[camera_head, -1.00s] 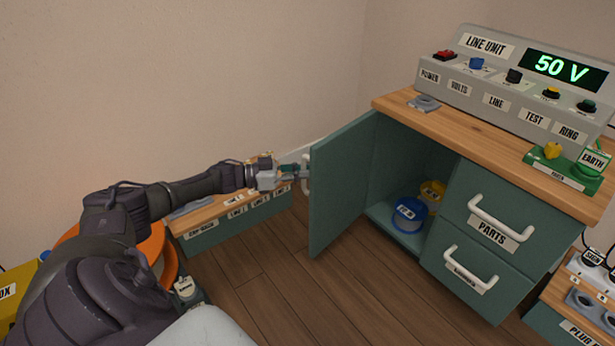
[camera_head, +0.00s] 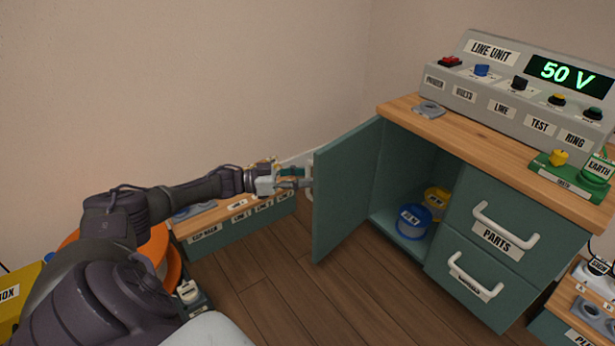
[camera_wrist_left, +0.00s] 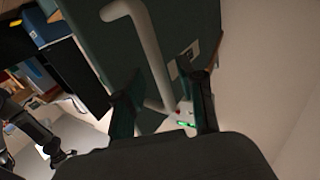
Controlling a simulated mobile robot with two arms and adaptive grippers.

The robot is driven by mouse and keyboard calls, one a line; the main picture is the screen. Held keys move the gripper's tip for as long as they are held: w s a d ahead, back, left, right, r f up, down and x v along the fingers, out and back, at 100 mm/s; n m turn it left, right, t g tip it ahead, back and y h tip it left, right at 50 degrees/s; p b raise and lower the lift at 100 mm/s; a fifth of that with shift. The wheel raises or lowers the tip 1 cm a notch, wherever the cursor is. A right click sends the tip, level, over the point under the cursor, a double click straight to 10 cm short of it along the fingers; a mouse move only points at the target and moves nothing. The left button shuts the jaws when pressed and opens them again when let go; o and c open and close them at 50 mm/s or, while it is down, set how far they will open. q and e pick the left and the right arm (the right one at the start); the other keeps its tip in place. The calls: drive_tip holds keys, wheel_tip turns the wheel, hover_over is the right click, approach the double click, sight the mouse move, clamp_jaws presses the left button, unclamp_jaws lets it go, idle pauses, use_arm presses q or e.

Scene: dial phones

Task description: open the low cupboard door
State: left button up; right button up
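The low cupboard door (camera_head: 345,195) is a teal panel that stands wide open, swung out to the left of the cabinet. Its white handle (camera_head: 310,170) is on the outer face, partly hidden by my gripper. My left gripper (camera_head: 300,178) is at this handle. In the left wrist view the handle (camera_wrist_left: 143,40) runs down between the two separated fingers of my left gripper (camera_wrist_left: 165,108), with a gap to the right finger. Contact with the left finger is unclear. My right gripper is out of view.
Inside the cupboard (camera_head: 388,212) are a blue spool (camera_head: 414,221) and a yellow spool (camera_head: 437,198). Drawers with white handles (camera_head: 505,224) are to the right. A low labelled bench (camera_head: 225,232) stands by the wall beneath my left arm. Wooden floor (camera_head: 300,300) is clear before the door.

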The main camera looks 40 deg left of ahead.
use_arm(q)
drive_tip(key=v, duration=1)
drive_tip(key=shift+s+a, duration=0.2)
drive_tip(key=shift+a, duration=0.1)
